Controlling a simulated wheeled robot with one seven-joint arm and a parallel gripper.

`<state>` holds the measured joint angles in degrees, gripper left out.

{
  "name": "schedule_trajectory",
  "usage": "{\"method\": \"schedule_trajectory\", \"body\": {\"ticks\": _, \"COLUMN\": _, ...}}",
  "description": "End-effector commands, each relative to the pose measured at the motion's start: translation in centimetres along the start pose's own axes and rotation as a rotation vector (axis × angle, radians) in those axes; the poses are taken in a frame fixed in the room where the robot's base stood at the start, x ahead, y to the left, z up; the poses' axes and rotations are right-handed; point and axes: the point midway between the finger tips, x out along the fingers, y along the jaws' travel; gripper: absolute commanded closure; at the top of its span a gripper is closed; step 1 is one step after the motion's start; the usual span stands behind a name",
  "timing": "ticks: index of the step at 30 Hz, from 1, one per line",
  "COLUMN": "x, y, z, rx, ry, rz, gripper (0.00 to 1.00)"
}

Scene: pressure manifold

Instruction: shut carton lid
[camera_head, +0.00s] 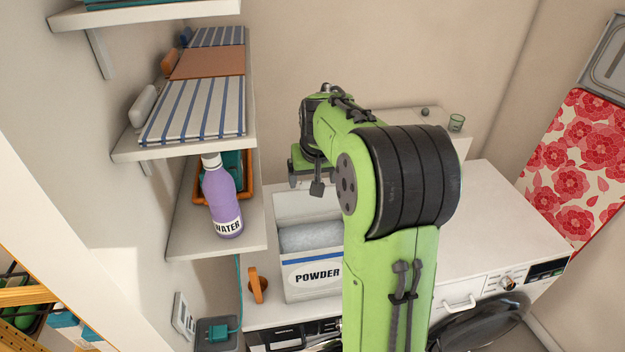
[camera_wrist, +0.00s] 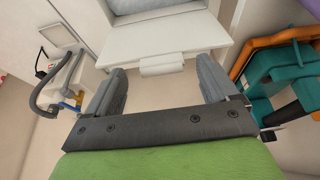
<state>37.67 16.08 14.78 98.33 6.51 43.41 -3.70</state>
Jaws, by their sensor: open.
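The carton (camera_head: 312,276), a white box marked POWDER, stands on the white worktop with its top open and grey-white powder inside. Its lid (camera_head: 300,205) is raised at the back of the carton. In the wrist view the white lid (camera_wrist: 165,45) with its small front tab (camera_wrist: 162,70) lies just ahead of my fingers. My gripper (camera_head: 304,183) is above the back of the carton, near the lid's upper edge. It is open and empty in the wrist view (camera_wrist: 161,72), with the tab roughly between the fingertips. I cannot tell if they touch. My arm hides the carton's right side.
A purple water bottle (camera_head: 222,196) stands on the lower shelf at the left, beside an orange basket (camera_head: 248,188) with a teal thing. Folded cloths (camera_head: 195,110) lie on the shelf above. An orange-brown object (camera_head: 257,285) is left of the carton. The worktop (camera_head: 500,225) at the right is clear.

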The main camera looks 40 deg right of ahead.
Motion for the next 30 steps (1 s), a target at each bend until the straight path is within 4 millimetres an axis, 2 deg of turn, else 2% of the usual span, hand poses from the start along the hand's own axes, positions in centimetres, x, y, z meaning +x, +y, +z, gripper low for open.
{"method": "schedule_trajectory", "body": {"ticks": 4, "x": 1.8, "y": 0.0, "z": 0.0, "rx": -0.001, "ry": -0.001, "rz": -0.001, "gripper": 0.13}}
{"method": "schedule_trajectory", "body": {"ticks": 13, "x": 2.1, "y": 0.0, "z": -0.1, "rx": -0.001, "ry": 0.002, "rz": 0.0, "gripper": 0.14}}
{"method": "schedule_trajectory", "body": {"ticks": 27, "x": 2.1, "y": 0.0, "z": -0.1, "rx": -0.001, "ry": 0.001, "rz": -0.001, "gripper": 0.86}}
{"method": "schedule_trajectory", "body": {"ticks": 28, "x": 2.1, "y": 0.0, "z": -0.1, "rx": -0.001, "ry": 0.001, "rz": -0.001, "gripper": 0.91}}
{"method": "schedule_trajectory", "body": {"ticks": 30, "x": 2.1, "y": -0.1, "z": -0.1, "rx": -0.001, "ry": 0.002, "rz": -0.001, "gripper": 0.93}}
